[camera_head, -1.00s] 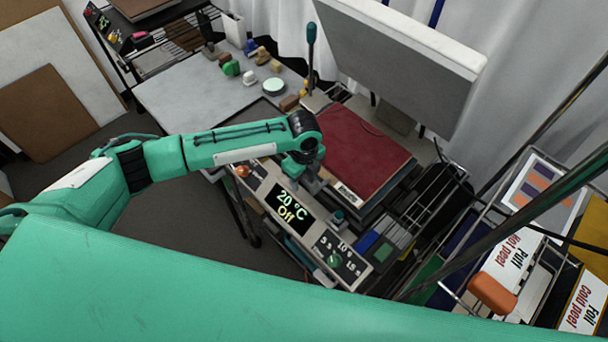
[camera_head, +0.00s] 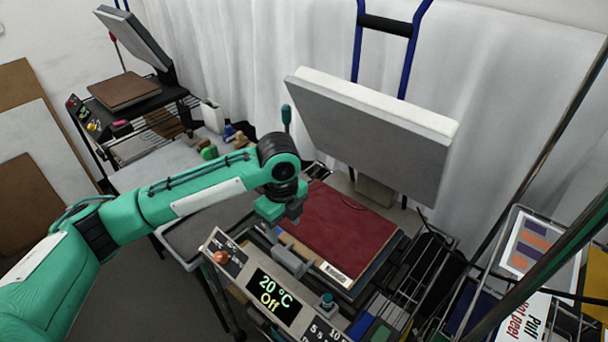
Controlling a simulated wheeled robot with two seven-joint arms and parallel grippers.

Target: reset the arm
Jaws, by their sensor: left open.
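My left arm comes in from the left, and its gripper (camera_head: 290,210) hangs over the front left edge of the heat press. The gripper is open, and I see nothing held in it. Below and right of it, a dark red sheet (camera_head: 345,232) with a small white label lies flat on the press bed. The press's upper plate (camera_head: 375,135) is raised and tilted back. The control panel (camera_head: 270,285) in front reads "20 °C Off". My right gripper is not in view.
A second press (camera_head: 125,90) stands open at the back left. Small coloured items sit on the grey table (camera_head: 150,175) behind my arm. Wire racks and a tray with a "Puff" card (camera_head: 520,315) are at the right. A white curtain hangs behind.

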